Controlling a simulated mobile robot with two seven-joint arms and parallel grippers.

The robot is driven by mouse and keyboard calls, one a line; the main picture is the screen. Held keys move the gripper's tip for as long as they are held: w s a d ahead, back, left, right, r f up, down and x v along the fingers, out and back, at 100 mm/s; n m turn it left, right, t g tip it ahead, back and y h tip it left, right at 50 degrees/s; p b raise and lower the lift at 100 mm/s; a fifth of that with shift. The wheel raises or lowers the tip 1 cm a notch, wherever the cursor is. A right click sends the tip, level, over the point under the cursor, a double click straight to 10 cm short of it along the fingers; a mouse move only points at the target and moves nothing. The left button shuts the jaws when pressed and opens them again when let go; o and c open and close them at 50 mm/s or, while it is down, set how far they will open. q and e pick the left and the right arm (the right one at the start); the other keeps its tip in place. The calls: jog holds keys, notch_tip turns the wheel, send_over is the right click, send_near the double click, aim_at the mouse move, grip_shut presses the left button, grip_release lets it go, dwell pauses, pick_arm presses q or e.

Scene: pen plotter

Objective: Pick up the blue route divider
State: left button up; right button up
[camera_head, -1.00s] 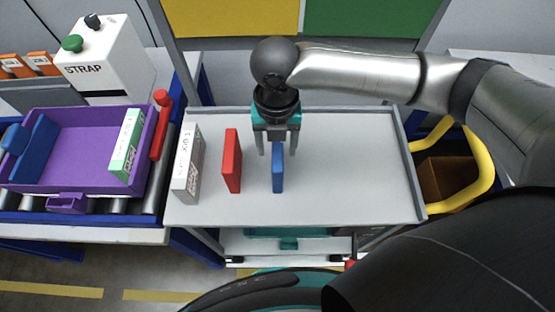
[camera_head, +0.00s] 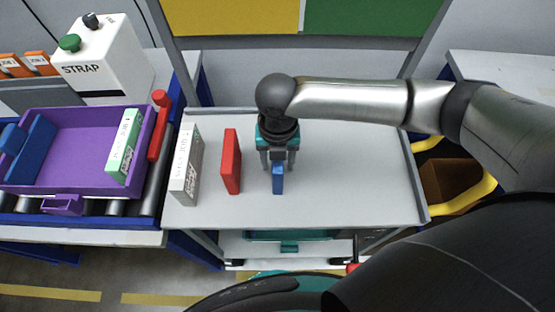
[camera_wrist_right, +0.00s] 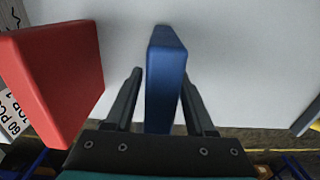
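The blue route divider (camera_head: 278,182) stands upright on the grey cart top. It also shows in the right wrist view (camera_wrist_right: 165,75). My right gripper (camera_head: 278,163) is lowered over it from above, hiding its upper part in the head view. In the wrist view the right gripper's fingers (camera_wrist_right: 160,85) are open, one on each side of the divider. A gap shows on the left side; the right finger is close to the divider, and I cannot tell whether it touches. My left gripper is not in view.
A red divider (camera_head: 231,161) stands just left of the blue one, and a white-grey box (camera_head: 186,165) left of that. A purple tray (camera_head: 75,120) lies on the roller conveyor at left. The cart top (camera_head: 360,180) is clear to the right.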

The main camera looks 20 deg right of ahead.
grip_shut()
jog(key=shift+r, duration=0.15)
dwell(0.4)
